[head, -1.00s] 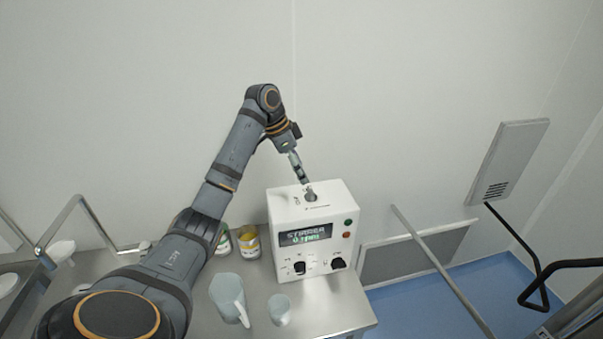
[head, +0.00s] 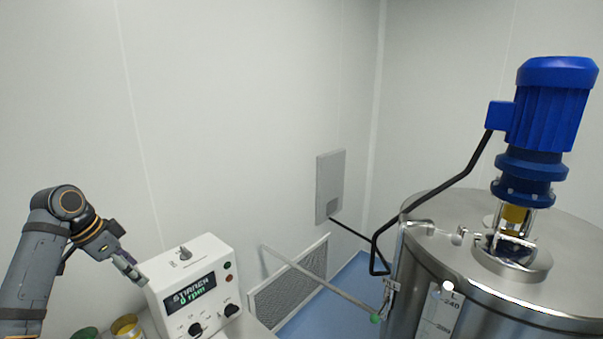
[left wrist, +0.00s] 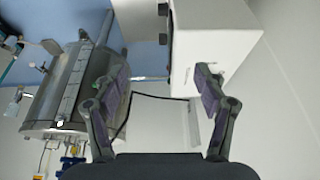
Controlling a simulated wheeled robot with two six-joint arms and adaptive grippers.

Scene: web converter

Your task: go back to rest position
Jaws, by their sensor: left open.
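My left gripper (head: 133,272) is at the lower left of the head view, beside the upper left edge of a white stirrer control box (head: 196,287). In the left wrist view the two fingers of my left gripper (left wrist: 160,95) are spread apart with nothing between them. The white box also shows in the left wrist view (left wrist: 212,45), beyond the fingers and partly behind the right one. Its display reads "STARCH" and "0 rpm" in the head view. I cannot tell whether the gripper touches the box. My right gripper is not in view.
A steel tank (head: 470,310) with a blue motor (head: 550,105) on top stands at the right. A metal rail (head: 320,283) runs between box and tank. A yellow can (head: 126,326) is at the bottom left.

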